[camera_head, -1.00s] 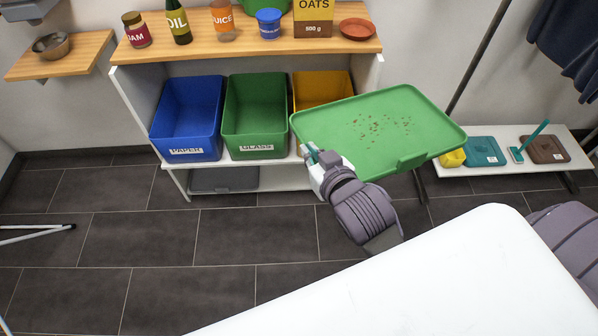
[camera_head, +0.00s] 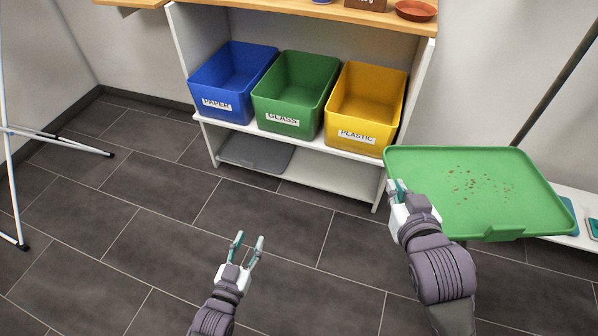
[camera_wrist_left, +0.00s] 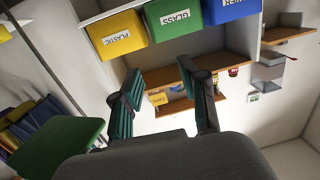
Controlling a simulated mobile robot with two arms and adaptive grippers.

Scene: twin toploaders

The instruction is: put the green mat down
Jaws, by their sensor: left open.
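The green mat (camera_head: 475,185) is a tray-like sheet with a raised rim and brown crumbs scattered on its middle. It is held up in the air at the right of the head view, roughly level. My right gripper (camera_head: 397,190) is at its left edge and shut on it. The mat also shows at the lower left of the left wrist view (camera_wrist_left: 58,148). My left gripper (camera_head: 248,247) is open and empty, left of the mat and above the floor. Its two spread fingers show in the left wrist view (camera_wrist_left: 165,100).
Blue (camera_head: 232,80), green (camera_head: 294,95) and yellow (camera_head: 367,108) bins stand on a white shelf unit. A grey flat object (camera_head: 256,152) lies on its bottom shelf. A low white bench (camera_head: 575,238) is partly hidden behind the mat. A white-legged stand (camera_head: 60,142) is at left. Floor between is clear.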

